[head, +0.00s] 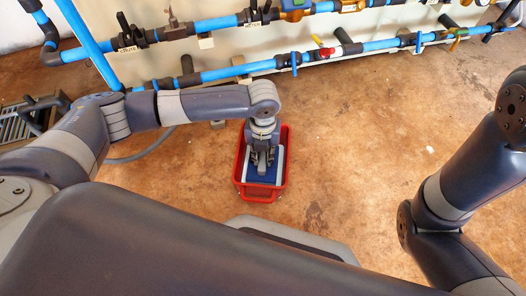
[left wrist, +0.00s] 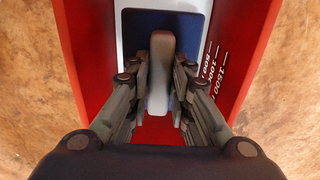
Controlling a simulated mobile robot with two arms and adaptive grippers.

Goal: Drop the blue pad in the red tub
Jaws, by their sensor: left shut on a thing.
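The red tub (head: 261,192) stands on the floor below the pipe wall. Its red walls (left wrist: 243,50) fill both sides of the left wrist view. The blue pad (head: 262,180) is within the tub's outline, with pale edges beside the blue. In the left wrist view the blue pad (left wrist: 188,25) has a pale grey grip bar (left wrist: 160,75) on it. My left gripper (head: 262,160) points down into the tub and its fingers are shut on this bar. Whether the pad touches the tub's bottom is hidden. My right gripper is out of view.
Blue pipes (head: 240,71) with valves run along the pale panel behind the tub. A grey hose (head: 150,150) lies on the floor to the left, near a floor grate (head: 14,128). The brown floor right of the tub is clear.

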